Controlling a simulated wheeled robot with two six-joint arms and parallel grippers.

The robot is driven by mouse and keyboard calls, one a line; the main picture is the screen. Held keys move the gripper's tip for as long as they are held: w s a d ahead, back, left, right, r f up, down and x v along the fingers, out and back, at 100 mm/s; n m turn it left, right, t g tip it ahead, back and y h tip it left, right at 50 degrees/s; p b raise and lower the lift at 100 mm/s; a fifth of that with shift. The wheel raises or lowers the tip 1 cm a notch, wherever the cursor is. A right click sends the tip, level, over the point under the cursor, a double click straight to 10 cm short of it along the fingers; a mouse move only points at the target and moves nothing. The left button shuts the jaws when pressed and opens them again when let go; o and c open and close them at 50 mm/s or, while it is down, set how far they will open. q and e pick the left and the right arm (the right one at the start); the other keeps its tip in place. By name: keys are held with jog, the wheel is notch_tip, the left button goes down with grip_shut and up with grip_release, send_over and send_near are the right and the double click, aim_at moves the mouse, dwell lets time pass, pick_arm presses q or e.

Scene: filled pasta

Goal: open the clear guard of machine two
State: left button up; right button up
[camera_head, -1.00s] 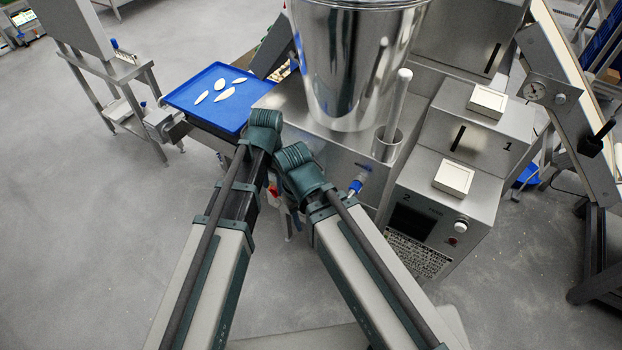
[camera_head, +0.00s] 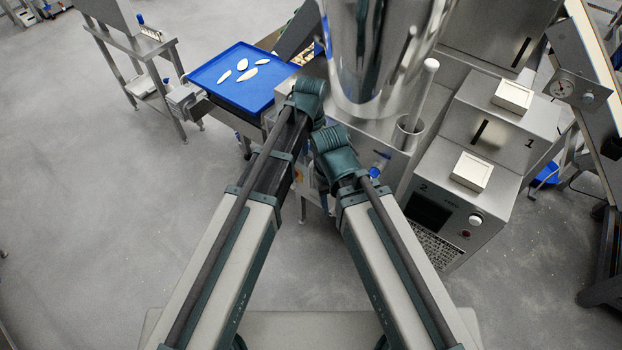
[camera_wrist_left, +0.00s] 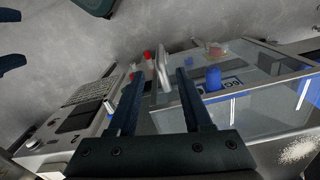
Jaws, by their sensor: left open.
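In the left wrist view, a framed clear panel (camera_wrist_left: 255,112), which looks like the guard, fills the right side. Blue parts show through it, and it appears closed. A pale upright handle (camera_wrist_left: 163,72) stands at its left end. My left gripper (camera_wrist_left: 157,78) is open, its fingers either side of the handle in the picture; I cannot tell whether they touch it. In the head view, the left wrist (camera_head: 308,98) hides its fingers and the guard. The box marked 2 (camera_head: 440,195) stands right of my arms. Dark prongs at the wrist view's left edge may be my right gripper.
A steel hopper (camera_head: 375,60) stands just beyond my wrists. A blue tray (camera_head: 215,75) with several pale pasta pieces is at the left. The box marked 1 (camera_head: 500,125) stands behind box 2.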

aim_at(311, 185)
pick_arm(q)
notch_tip(311, 185, down, 11)
jog(key=b, duration=0.9)
jog(key=shift+r+b, duration=0.1)
jog(key=shift+b, duration=0.3)
grip_shut()
dwell(0.6)
